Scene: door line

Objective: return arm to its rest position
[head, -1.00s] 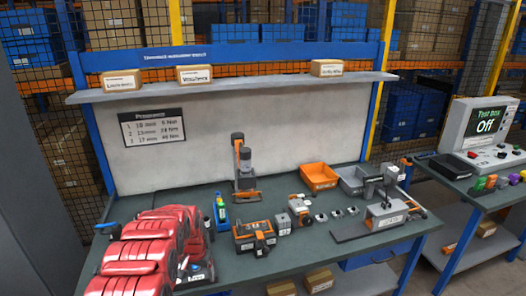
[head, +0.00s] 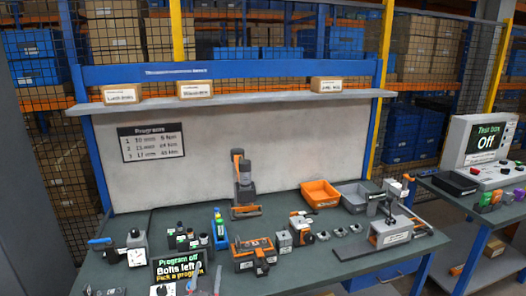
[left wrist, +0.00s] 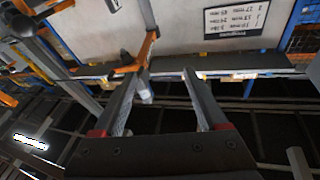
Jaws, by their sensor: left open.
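My left gripper (left wrist: 161,78) shows in the left wrist view, its two fingers spread apart with nothing between the tips. That picture is tilted, with the bench's back board and program sign (left wrist: 236,20) in its upper part. An orange and grey thing (left wrist: 141,52) appears behind one finger; I cannot tell whether they touch. In the head view I see no clear part of my left arm or gripper. My right gripper is in neither view.
A shelf (head: 240,99) with boxes runs above. The test box (head: 481,145) stands right.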

